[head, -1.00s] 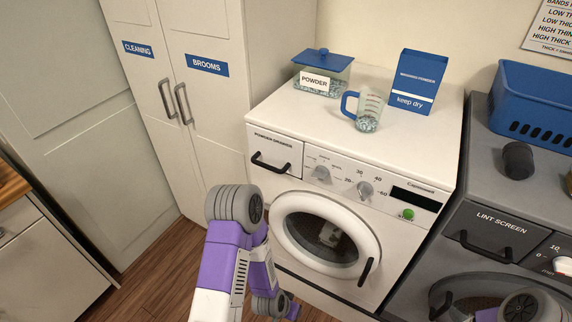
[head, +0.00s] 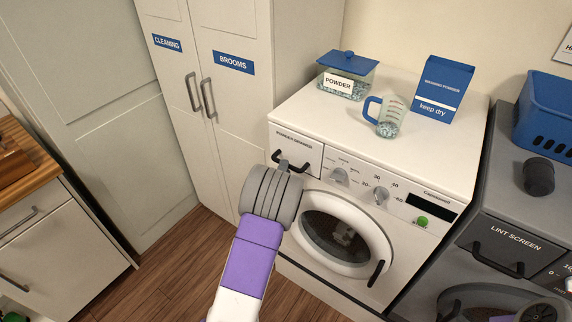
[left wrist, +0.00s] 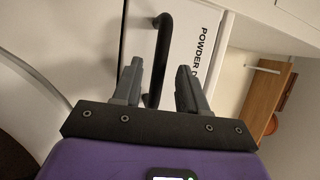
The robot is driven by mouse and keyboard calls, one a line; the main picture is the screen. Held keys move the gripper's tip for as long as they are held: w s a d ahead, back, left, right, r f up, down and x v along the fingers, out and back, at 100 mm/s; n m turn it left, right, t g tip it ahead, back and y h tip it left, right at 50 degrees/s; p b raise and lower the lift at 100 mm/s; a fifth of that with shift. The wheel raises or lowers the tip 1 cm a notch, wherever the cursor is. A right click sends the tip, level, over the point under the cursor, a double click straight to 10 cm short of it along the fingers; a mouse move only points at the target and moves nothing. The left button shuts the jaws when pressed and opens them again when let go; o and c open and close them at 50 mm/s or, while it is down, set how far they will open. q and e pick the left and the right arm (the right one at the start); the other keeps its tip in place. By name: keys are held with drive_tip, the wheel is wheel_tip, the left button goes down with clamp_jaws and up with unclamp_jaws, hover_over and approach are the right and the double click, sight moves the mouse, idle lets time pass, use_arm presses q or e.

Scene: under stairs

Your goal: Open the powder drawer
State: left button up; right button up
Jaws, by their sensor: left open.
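The powder drawer (head: 297,145) is a white panel at the upper left of the white washing machine's front. It looks shut, flush with the front. Its black bar handle (head: 291,163) is partly hidden in the head view by my left wrist. In the left wrist view, the handle (left wrist: 161,60) runs between the two fingers of my left gripper (left wrist: 158,85), which is open, with one finger on either side. I cannot tell whether either finger touches the handle. The drawer (left wrist: 190,40) with its lettering also shows there. My right gripper is not clearly in view.
On the washing machine (head: 400,160) stand a glass powder box (head: 347,76), a measuring jug (head: 388,117) and a blue washing powder carton (head: 443,90). The round door (head: 345,235) is below the drawer. Cupboards stand left, a grey dryer (head: 490,210) right.

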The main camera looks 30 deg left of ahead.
use_arm(q)
drive_tip(key=shift+x, duration=1.5)
drive_tip(key=shift+c, duration=0.2)
clamp_jaws()
drive_tip(key=shift+f, duration=0.1)
